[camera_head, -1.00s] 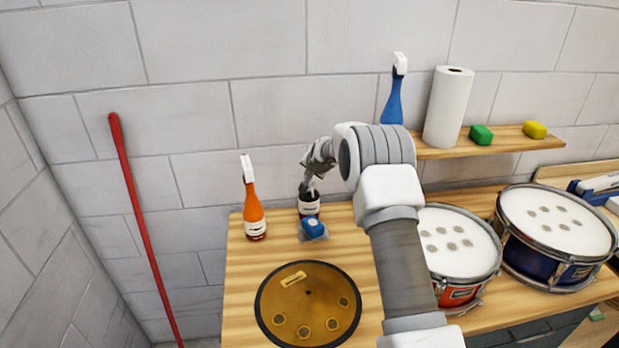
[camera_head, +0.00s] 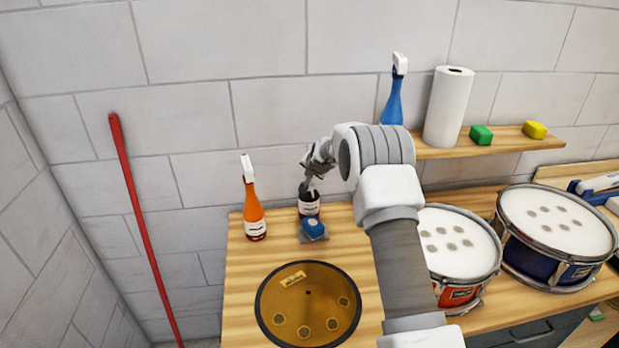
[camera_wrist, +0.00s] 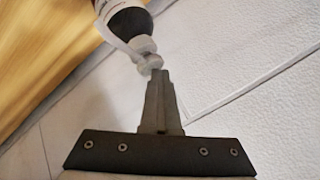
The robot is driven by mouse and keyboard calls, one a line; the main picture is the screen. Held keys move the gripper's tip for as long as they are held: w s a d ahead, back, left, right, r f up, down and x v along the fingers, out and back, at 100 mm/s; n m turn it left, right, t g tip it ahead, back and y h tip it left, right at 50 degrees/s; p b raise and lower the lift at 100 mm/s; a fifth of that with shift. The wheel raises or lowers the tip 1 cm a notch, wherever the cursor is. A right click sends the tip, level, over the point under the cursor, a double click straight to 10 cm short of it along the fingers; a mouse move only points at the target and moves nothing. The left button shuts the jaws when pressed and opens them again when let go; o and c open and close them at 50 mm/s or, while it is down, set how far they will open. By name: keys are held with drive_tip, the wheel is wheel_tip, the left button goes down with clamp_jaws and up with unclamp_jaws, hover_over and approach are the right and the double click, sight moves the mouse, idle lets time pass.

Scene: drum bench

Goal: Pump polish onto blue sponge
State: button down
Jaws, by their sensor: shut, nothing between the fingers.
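The dark pump bottle (camera_head: 309,206) with a white label stands at the back of the bench by the wall. My gripper (camera_head: 306,186) is shut and empty, its tips at the top of this bottle. In the wrist view the closed fingers (camera_wrist: 160,88) reach the light pump head (camera_wrist: 146,56) and appear to touch it; the dark bottle shoulder (camera_wrist: 128,20) lies beyond. The blue sponge (camera_head: 313,225) sits on a small clear or grey piece just in front of the bottle. No polish on the sponge can be made out.
An orange spray bottle (camera_head: 254,212) stands left of the pump bottle. A round amber cymbal-like disc (camera_head: 270,325) lies in front. Drums (camera_head: 455,245) stand right of my arm. A shelf (camera_head: 505,146) holds a paper roll, blue spray bottle, green and yellow sponges.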

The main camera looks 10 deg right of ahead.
drive_tip(key=shift+s+f, duration=0.1)
drive_tip(key=shift+f, duration=0.25)
drive_tip(key=shift+f+b, duration=0.5)
drive_tip(key=shift+b, duration=0.2)
drive_tip(key=shift+s, duration=0.1)
drive_tip(key=shift+r, duration=0.15)
drive_tip(key=shift+w+r+p, duration=0.2)
drive_tip(key=shift+r+p, duration=1.1)
drive_tip(key=shift+r, duration=2)
